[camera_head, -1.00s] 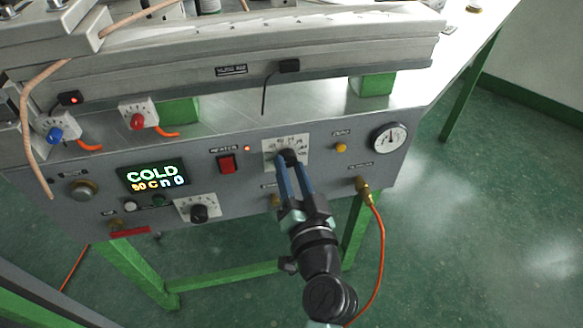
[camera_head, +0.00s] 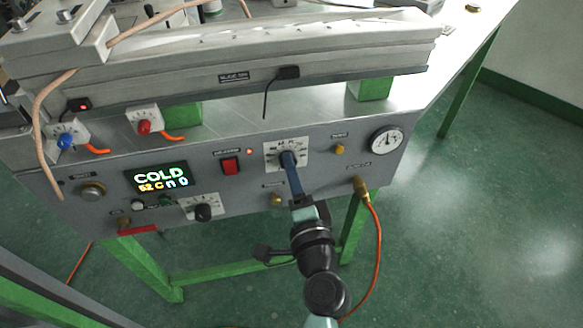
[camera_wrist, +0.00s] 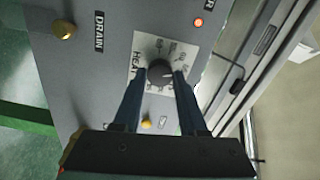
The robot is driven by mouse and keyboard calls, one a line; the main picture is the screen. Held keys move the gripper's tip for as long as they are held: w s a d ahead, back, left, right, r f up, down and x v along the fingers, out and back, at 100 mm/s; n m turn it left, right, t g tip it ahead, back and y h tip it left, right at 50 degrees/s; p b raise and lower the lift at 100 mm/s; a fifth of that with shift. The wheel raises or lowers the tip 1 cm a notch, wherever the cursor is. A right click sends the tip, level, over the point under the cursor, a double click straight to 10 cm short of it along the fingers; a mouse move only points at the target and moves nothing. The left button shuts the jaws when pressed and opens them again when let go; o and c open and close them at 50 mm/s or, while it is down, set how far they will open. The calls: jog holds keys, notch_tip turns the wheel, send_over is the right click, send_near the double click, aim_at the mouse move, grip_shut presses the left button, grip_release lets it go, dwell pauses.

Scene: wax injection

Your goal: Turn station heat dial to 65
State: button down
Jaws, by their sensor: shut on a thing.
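The heat dial is a dark round knob on a white scale plate (camera_head: 272,160) on the grey front panel, right of the red heater switch. In the wrist view the knob (camera_wrist: 159,72) sits between my two blue fingers, on the plate marked HEAT (camera_wrist: 146,50). My gripper (camera_head: 289,160) is shut on the knob, and its fingers hide most of it in the head view. The scale numbers are too small and partly covered to read the setting. The display (camera_head: 158,178) reads COLD with about 52 C below.
A red heater switch (camera_head: 230,166), a second black knob (camera_head: 204,212), a yellow button (camera_head: 339,149) and a round gauge (camera_head: 386,140) are on the panel. An orange hose (camera_head: 378,240) hangs from a brass fitting. Floor in front is clear.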

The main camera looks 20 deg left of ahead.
jog(key=shift+m, duration=0.5)
jog(key=shift+c, duration=2.2)
grip_release()
jog(key=v, duration=1.3)
jog(key=shift+r, duration=0.1)
